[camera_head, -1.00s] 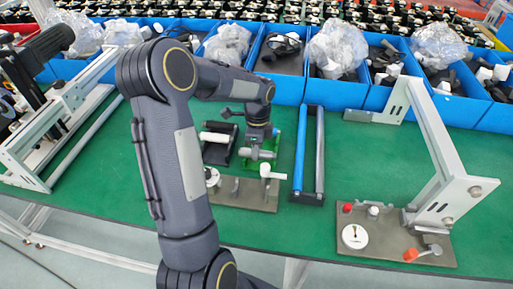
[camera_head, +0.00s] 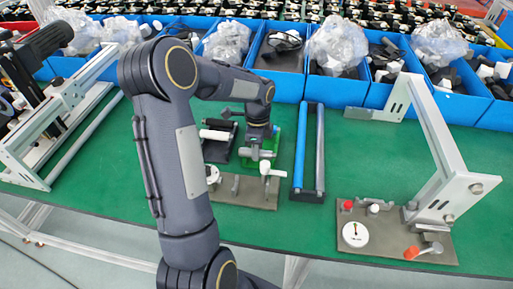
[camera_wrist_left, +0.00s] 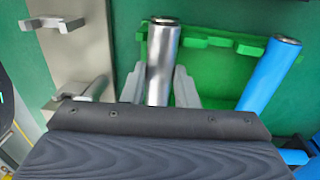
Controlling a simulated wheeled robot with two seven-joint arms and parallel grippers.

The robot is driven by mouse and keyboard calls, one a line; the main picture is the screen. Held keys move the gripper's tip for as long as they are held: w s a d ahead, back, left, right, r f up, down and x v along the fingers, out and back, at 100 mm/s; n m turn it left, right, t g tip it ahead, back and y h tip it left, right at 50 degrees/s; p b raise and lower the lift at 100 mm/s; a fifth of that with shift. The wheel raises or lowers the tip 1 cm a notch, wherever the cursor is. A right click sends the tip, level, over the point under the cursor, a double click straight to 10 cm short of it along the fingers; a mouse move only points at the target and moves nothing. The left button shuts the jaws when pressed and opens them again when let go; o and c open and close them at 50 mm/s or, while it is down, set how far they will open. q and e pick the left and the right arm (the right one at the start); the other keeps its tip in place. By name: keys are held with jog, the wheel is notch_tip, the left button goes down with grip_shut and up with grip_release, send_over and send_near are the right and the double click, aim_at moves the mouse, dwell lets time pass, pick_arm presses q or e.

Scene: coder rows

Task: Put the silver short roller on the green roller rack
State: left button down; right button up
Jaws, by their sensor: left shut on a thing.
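My left gripper (camera_head: 260,150) is shut on the silver short roller (camera_wrist_left: 162,65), which sits between its pale fingertips in the left wrist view. The green roller rack (camera_wrist_left: 215,70) lies behind and beside the roller there, with notches along its upper edge. The rack also shows partly behind my gripper in the head view (camera_head: 272,141). The arm hides much of it, and I cannot tell whether the roller touches it. A blue roller (camera_wrist_left: 268,75) lies at the rack's right end. My right gripper is not in view.
A black rack with long blue and grey rollers (camera_head: 309,150) stands right of my gripper. A metal plate with fittings (camera_head: 235,191) lies in front. A black holder with a white roller (camera_head: 216,134) is left. Blue bins (camera_head: 335,93) line the back.

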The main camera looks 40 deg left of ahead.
pick_arm(q)
jog(key=shift+f, duration=0.15)
jog(key=c, duration=1.1)
grip_release()
jog(key=shift+o, duration=0.2)
jog(key=r, duration=0.7)
jog(key=shift+w+a+r, duration=0.15)
jog(key=shift+w+r, duration=0.1)
jog(key=shift+r, duration=0.15)
